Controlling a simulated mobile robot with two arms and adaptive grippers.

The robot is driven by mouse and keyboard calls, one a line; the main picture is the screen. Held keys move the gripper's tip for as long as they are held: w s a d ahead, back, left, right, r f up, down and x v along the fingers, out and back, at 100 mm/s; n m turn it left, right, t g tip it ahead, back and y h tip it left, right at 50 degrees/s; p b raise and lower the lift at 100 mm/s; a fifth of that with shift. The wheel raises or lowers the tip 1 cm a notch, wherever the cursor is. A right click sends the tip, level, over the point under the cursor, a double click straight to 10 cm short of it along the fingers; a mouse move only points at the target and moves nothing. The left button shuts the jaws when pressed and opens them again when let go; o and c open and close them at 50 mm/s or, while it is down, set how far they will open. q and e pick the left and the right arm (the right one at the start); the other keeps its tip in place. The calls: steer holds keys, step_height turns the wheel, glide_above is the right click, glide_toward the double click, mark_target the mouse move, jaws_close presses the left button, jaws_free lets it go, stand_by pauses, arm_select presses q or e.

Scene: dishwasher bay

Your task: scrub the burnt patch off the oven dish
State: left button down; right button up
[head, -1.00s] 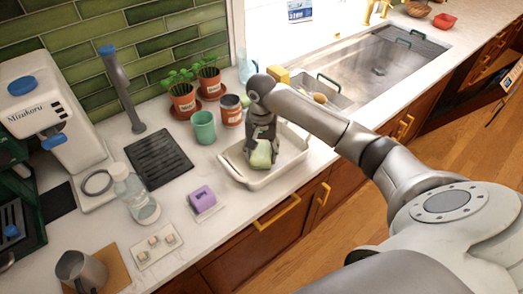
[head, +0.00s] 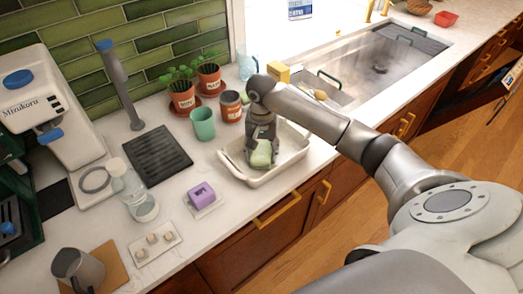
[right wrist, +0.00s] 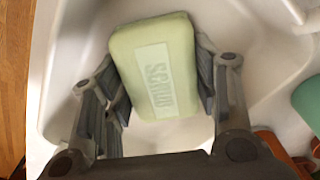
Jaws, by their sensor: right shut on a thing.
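The oven dish (head: 236,172) is a white rectangular dish with handles, on the counter in front of the sink's left end. I cannot tell whether the sponge touches the floor. No burnt patch shows; the sponge and gripper may cover it. My left gripper is not in view.
A green cup (head: 202,124), an orange-brown can (head: 230,107) and potted plants (head: 182,98) stand close behind the dish. The sink (head: 375,65) lies to the right.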

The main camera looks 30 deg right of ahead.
mark_target(270, 148)
steer(key=shift+f, duration=0.3)
steer(key=shift+d+b, duration=0.1)
steer(key=shift+b, duration=0.2)
steer(key=shift+w+d+r+b, duration=0.15)
steer(key=shift+d+b, duration=0.85)
steer(key=shift+d, duration=1.05)
steer(key=shift+f+b, duration=0.2)
steer(key=shift+b, duration=0.15)
steer(key=shift+a, duration=0.6)
steer(key=shift+s+a+f, duration=0.1)
steer(key=shift+s+a, duration=0.05)
steer(key=shift+a, duration=0.6)
steer(key=shift+s+a, duration=0.1)
steer(key=shift+a, duration=0.6)
steer(key=shift+s+a+f, duration=0.1)
steer(key=shift+a, duration=0.1)
